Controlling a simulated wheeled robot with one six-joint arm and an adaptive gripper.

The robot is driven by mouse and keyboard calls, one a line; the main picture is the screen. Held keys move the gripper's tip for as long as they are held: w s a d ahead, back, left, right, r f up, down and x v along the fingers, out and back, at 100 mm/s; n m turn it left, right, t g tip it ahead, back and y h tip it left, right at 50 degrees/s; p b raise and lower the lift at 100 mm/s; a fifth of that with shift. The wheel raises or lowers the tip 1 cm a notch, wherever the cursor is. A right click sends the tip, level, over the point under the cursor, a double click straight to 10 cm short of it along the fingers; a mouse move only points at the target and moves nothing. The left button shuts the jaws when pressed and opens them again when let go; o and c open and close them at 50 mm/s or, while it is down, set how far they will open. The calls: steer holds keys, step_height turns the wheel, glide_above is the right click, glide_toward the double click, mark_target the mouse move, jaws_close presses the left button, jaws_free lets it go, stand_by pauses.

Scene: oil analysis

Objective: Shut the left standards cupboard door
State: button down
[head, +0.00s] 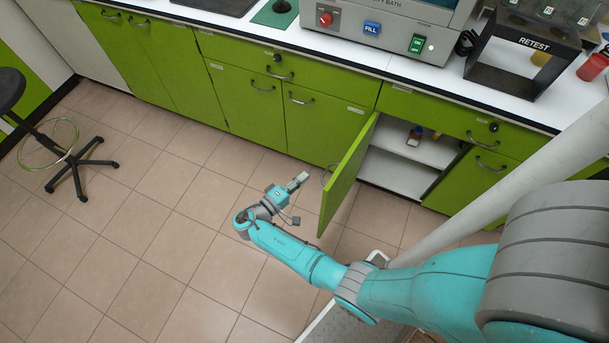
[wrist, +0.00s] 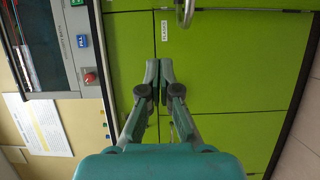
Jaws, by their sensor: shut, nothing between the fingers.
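The left standards cupboard door (head: 347,180) is a green panel standing open in the head view. It is hinged at the left side of the opening and swung out into the room, its outer face turned left. Behind it, the cupboard's white shelves (head: 402,172) show, with a small brown bottle (head: 415,134) on the upper one. My gripper (head: 301,178) is shut and empty, left of the open door and apart from it. In the wrist view my gripper (wrist: 159,70) has its fingertips together before green cupboard fronts (wrist: 215,80). I cannot tell the open door in that view.
Closed green cupboards with metal handles line the wall to the left. The white worktop (head: 455,80) above carries a grey bath unit (head: 380,28) and a black RETEST stand (head: 520,65). A black stool (head: 70,155) stands far left. The tiled floor (head: 150,230) between is clear.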

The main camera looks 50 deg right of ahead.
mark_target(339, 181)
steer(key=s+d, duration=0.1)
steer(key=d, duration=0.4)
steer(key=s+d, duration=0.1)
steer(key=d, duration=0.2)
steer(key=shift+s+d, duration=0.1)
steer(key=shift+s, duration=0.25)
steer(key=shift+s+d, duration=0.2)
steer(key=shift+s, duration=0.6)
steer(key=shift+s, duration=0.1)
